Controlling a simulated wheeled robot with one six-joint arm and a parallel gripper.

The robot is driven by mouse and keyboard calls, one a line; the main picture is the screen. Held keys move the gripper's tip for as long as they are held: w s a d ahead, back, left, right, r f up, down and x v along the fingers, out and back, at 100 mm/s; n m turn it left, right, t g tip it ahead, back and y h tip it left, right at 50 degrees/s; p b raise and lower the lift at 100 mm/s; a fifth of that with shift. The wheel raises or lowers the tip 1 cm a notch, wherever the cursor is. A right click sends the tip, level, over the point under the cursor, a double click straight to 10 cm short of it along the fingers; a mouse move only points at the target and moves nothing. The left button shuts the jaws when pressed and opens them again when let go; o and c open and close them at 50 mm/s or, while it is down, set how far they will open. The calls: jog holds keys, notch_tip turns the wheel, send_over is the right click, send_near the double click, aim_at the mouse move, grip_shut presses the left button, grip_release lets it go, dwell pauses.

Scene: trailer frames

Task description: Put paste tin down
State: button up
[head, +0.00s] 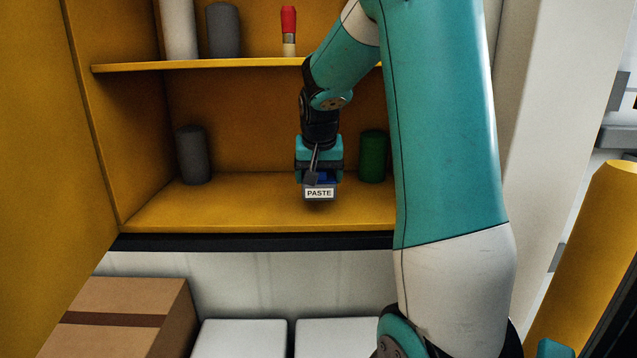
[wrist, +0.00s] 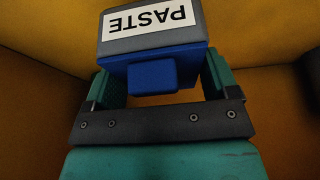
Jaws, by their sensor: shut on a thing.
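The paste tin (head: 319,193) has a white label reading PASTE on a grey body, with a blue part. In the wrist view the tin (wrist: 155,72) sits between the two teal fingers, its label upside down. My gripper (head: 318,178) is shut on it. In the head view the tin is at the lower shelf (head: 240,207) of the yellow cabinet. I cannot tell whether its underside touches the shelf. The gripper hides part of the tin.
A green can (head: 373,156) stands just right of my gripper. A dark grey can (head: 193,154) stands at the left of the lower shelf, with bare shelf between. The upper shelf (head: 240,66) is overhead and holds a red-topped item (head: 289,30). A cardboard box (head: 130,310) is below.

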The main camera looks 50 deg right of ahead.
jog(key=shift+w+d, duration=0.2)
jog(key=shift+d, duration=0.1)
jog(key=shift+a+x, duration=0.15)
jog(key=shift+x, duration=0.75)
jog(key=shift+a+x, duration=0.1)
jog(key=shift+x, duration=0.75)
jog(key=shift+s+f, duration=0.15)
jog(key=shift+s, duration=0.05)
